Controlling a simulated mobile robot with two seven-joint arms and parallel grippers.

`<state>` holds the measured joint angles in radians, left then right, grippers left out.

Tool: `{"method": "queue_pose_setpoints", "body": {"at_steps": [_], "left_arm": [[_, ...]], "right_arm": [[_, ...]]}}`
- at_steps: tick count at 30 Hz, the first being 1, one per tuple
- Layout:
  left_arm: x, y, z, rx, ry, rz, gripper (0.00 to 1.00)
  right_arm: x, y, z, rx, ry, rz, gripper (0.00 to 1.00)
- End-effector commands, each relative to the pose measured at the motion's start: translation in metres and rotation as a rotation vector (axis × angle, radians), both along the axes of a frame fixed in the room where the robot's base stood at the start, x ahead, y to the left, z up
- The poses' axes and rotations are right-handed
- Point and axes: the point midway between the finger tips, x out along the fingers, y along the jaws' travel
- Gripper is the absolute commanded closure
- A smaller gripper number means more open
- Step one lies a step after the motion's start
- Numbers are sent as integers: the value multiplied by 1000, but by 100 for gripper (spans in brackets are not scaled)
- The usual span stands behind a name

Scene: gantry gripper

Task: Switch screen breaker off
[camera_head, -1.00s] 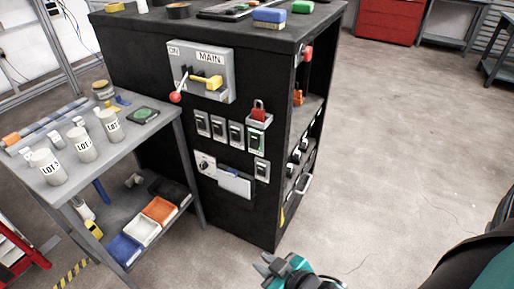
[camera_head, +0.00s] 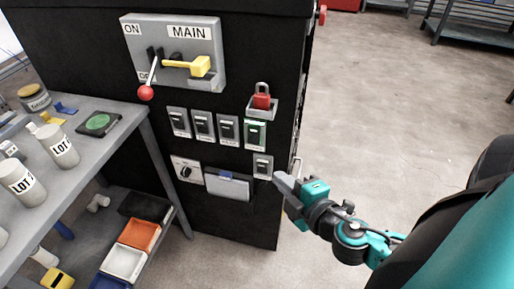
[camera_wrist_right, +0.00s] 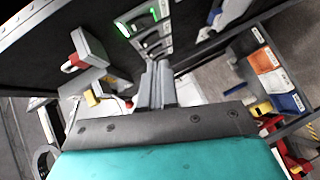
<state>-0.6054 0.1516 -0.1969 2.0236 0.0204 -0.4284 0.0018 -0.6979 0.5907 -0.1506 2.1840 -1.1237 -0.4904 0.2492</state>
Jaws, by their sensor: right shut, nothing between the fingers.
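A row of several small breakers is on the front of the black cabinet. The rightmost breaker in that row (camera_head: 255,134) has a lit green edge; a green-lit breaker also shows in the right wrist view (camera_wrist_right: 140,20). A separate single breaker (camera_head: 263,167) sits below it. The small labels are too blurred to read, so I cannot tell which is the screen breaker. My right gripper (camera_head: 283,181) is shut and empty, its tips just right of and below the single breaker in the head view. Its closed fingers (camera_wrist_right: 157,84) point toward the panel in the wrist view. My left gripper is out of view.
A MAIN switch box (camera_head: 174,50) with a red-knobbed lever and yellow handle is above the breakers. A red padlock (camera_head: 261,100) sits on a holder above the green-lit breaker. A rotary knob (camera_head: 186,171) is lower left. A grey side table (camera_head: 100,150) stands left.

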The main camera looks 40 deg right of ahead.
Motion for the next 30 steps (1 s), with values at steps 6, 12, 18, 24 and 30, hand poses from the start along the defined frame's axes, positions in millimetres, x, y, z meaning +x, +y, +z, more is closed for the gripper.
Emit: {"method": "queue_pose_setpoints", "body": {"at_steps": [6, 12, 18, 24, 30], "left_arm": [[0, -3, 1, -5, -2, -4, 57], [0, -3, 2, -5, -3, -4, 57], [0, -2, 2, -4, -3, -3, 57], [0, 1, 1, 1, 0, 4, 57], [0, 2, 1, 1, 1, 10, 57]], "right_arm": [[1, 0, 3, -22, -13, 8, 100], [1, 0, 3, -21, -13, 7, 100], [10, -1, 1, -22, -15, 6, 100], [36, -2, -4, -22, -16, 7, 100], [66, -4, -11, -21, -15, 7, 100]]}}
